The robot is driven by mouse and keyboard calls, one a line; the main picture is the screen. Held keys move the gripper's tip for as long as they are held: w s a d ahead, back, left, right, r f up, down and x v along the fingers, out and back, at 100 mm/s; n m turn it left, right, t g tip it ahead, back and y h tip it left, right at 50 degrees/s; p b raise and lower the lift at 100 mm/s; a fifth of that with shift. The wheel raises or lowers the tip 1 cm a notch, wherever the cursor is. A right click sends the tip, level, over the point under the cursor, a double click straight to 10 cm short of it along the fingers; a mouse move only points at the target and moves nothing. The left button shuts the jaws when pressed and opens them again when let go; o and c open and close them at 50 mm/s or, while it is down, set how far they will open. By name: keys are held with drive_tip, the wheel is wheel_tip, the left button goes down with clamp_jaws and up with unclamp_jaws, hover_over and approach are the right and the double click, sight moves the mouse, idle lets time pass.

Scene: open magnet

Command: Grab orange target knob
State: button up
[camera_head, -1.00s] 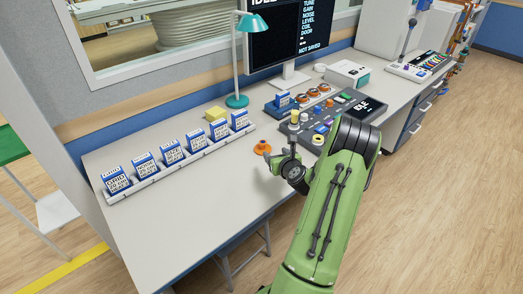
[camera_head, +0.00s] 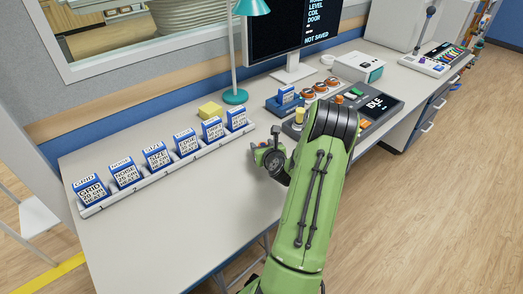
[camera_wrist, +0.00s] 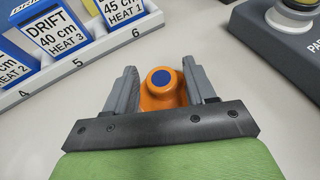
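The orange target knob (camera_wrist: 162,88) has a dark blue round top. In the wrist view it stands on the desk between my two fingers, one on each side. My gripper (camera_wrist: 161,88) is open around it, with the fingers spread and close to its sides; I see no clear grip. In the head view my gripper (camera_head: 266,153) is low over the desk, left of the console, and largely hides the knob.
A rack (camera_head: 165,167) of labelled blue-and-white blocks stands to the left. The control console (camera_head: 372,106) is to the right. A yellow block (camera_head: 210,110), teal lamp (camera_head: 235,96) and monitor (camera_head: 290,35) stand behind. The front left desk (camera_head: 170,225) is clear.

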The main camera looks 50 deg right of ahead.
drive_tip(key=shift+w+d+f, duration=0.15)
drive_tip(key=shift+d+f, duration=0.05)
drive_tip(key=c, duration=0.5)
drive_tip(key=shift+r, duration=0.1)
clamp_jaws()
